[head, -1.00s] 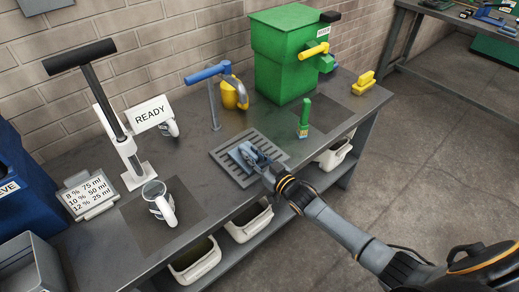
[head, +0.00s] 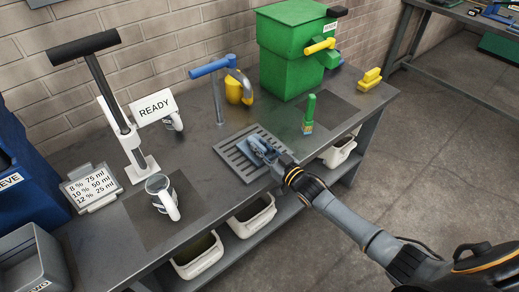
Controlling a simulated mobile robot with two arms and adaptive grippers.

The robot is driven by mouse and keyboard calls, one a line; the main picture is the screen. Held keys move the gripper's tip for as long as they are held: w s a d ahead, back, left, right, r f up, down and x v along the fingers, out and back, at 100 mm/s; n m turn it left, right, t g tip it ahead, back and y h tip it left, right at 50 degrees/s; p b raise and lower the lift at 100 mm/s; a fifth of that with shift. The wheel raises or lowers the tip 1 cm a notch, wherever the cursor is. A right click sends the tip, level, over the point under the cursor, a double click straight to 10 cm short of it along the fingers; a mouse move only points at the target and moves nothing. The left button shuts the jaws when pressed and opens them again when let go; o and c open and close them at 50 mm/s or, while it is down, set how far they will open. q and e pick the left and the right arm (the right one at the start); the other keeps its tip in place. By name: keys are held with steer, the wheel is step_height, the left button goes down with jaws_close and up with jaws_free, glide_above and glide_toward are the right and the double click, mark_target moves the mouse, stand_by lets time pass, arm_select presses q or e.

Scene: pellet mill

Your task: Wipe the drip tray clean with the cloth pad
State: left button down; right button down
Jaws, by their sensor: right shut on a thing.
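The drip tray (head: 233,162) is a grey slatted tray lying on the dark workbench, below the tap with the blue lever. My right gripper (head: 262,150) is over the tray's right half, pointing down at it. It is shut on the bluish-grey cloth pad (head: 257,146), which is mostly hidden by the fingers. The pad is at or just above the slats; I cannot tell if it touches. My left gripper is not in view.
The tap (head: 217,95) stands behind the tray. A green-handled brush (head: 310,112) stands to its right, near a green machine (head: 290,50). White bins (head: 252,216) sit on the shelf below.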

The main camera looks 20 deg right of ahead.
steer(key=shift+f, duration=0.1)
steer(key=shift+w+d+f+b, duration=0.15)
steer(key=shift+d+b, duration=0.1)
steer(key=shift+d, duration=0.25)
steer(key=shift+w+d+r+b, duration=0.1)
steer(key=shift+w+d+b, duration=0.15)
steer(key=shift+d, duration=0.3)
steer(key=shift+w+d+f+b, duration=0.1)
steer(key=shift+d+b, duration=0.15)
steer(key=shift+d, duration=0.25)
steer(key=shift+w+d, duration=0.15)
steer(key=shift+d, duration=0.4)
steer(key=shift+r, duration=0.2)
steer(key=shift+s+a+p, duration=0.3)
steer(key=shift+a+p, duration=0.05)
steer(key=shift+a, duration=0.45)
steer(key=shift+s+a+p, duration=0.25)
steer(key=shift+a+p, duration=0.05)
steer(key=shift+a, duration=0.45)
steer(key=shift+s+a, duration=0.2)
steer(key=shift+a, duration=0.35)
